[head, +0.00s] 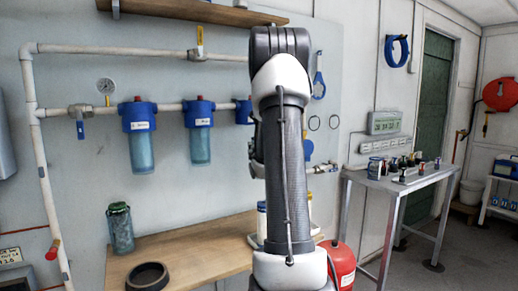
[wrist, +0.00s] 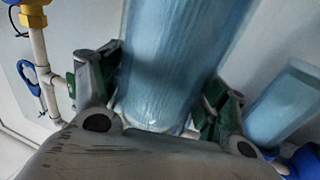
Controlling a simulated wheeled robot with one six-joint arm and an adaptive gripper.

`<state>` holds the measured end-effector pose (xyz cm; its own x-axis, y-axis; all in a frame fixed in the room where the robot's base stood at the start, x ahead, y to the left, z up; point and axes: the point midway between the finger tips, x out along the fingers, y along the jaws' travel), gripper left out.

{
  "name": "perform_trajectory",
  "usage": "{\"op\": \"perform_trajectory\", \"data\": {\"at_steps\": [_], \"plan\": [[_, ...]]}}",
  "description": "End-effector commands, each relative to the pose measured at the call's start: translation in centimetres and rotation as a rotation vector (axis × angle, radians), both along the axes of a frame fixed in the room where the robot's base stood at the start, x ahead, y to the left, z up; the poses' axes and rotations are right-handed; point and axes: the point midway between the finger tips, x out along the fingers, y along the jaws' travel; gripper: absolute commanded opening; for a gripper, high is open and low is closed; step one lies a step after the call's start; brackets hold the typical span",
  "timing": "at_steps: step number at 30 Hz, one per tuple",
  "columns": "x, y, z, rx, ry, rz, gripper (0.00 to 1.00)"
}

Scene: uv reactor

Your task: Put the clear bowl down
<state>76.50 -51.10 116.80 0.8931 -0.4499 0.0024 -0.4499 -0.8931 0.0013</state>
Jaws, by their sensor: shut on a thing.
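The clear bowl (wrist: 180,50) is a pale blue, see-through cylinder in the middle of the wrist view, running out of the top of the picture. My gripper (wrist: 160,98) is shut on it, with one green-padded finger on each side. In the head view my own arm hides the gripper and the bowl it holds. The wooden bench (head: 190,244) stands low below the wall pipes; its right part is partly behind my arm.
On the bench are a black ring (head: 147,277) and a green-lidded jar (head: 120,228). Another pale blue bowl (wrist: 283,108) is close on the right in the wrist view. A red tank (head: 340,264) stands right of the bench.

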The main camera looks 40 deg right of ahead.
Motion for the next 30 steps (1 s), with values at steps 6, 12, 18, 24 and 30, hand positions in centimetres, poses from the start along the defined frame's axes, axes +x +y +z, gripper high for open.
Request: {"op": "perform_trajectory", "data": {"at_steps": [6,12,18,24,30], "plan": [[-0.7,0.1,0.2,-0.002,-0.004,0.0,0.31],[-0.7,0.2,0.2,-0.002,-0.004,0.0,0.31],[-0.7,0.2,0.2,-0.003,-0.004,0.0,0.31],[0.2,1.1,-0.3,-0.001,-0.002,0.021,0.31],[2.6,3.8,-3.0,0.002,-0.001,0.076,0.31]]}}
